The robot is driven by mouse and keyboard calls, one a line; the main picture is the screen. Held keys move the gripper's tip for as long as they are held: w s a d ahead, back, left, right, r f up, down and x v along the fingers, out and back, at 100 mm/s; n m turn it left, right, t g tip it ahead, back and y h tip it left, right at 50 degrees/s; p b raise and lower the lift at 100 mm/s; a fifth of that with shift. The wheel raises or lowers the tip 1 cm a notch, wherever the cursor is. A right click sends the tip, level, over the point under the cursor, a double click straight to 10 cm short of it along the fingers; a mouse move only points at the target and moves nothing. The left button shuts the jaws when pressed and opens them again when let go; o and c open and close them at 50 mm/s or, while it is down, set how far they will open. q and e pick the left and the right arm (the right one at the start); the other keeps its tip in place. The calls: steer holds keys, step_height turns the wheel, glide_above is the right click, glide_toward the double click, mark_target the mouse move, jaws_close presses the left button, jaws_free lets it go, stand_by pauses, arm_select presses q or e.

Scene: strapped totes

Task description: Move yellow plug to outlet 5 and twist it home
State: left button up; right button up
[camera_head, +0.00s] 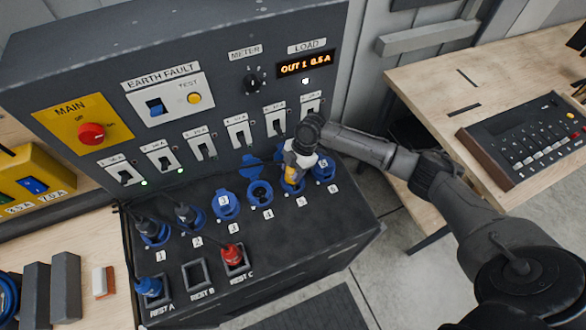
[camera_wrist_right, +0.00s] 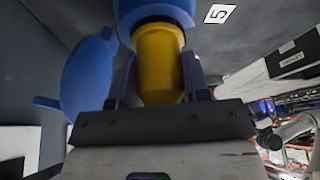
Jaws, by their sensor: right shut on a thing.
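The yellow plug (camera_head: 290,173) is at outlet 5 (camera_head: 293,186), a blue socket on the sloped front of the dark panel. My right gripper (camera_head: 297,162) is shut on the plug, from above, and partly hides it. In the right wrist view the yellow plug (camera_wrist_right: 160,62) sits between the two fingers, its far end meeting the blue outlet ring (camera_wrist_right: 155,12). The label 5 shows beside it. How far the plug is turned or seated cannot be told. My left gripper is not in view.
Dark plugs stand in outlet 1 (camera_head: 153,233) and outlet 2 (camera_head: 188,216). A blue plug (camera_head: 149,288) is in rest A, a red plug (camera_head: 232,256) in rest C; rest B (camera_head: 197,275) is empty. Outlet 6 (camera_head: 324,168) is close right of my gripper. Breaker switches (camera_head: 240,133) line the panel above.

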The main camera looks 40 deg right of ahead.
steer(key=shift+r+m+t+p, duration=0.1)
steer(key=shift+m+t+p, duration=0.2)
steer(key=shift+m+p, duration=0.7)
steer(key=shift+p, duration=0.65)
steer(key=shift+m, duration=0.4)
steer(key=shift+p, duration=0.3)
steer(key=shift+m+t+p, duration=0.3)
steer(key=shift+p, duration=0.1)
steer(key=shift+m+t+h+p, duration=0.3)
steer(key=shift+m+p, duration=0.5)
steer(key=shift+p, duration=0.3)
steer(key=shift+m+p, duration=0.3)
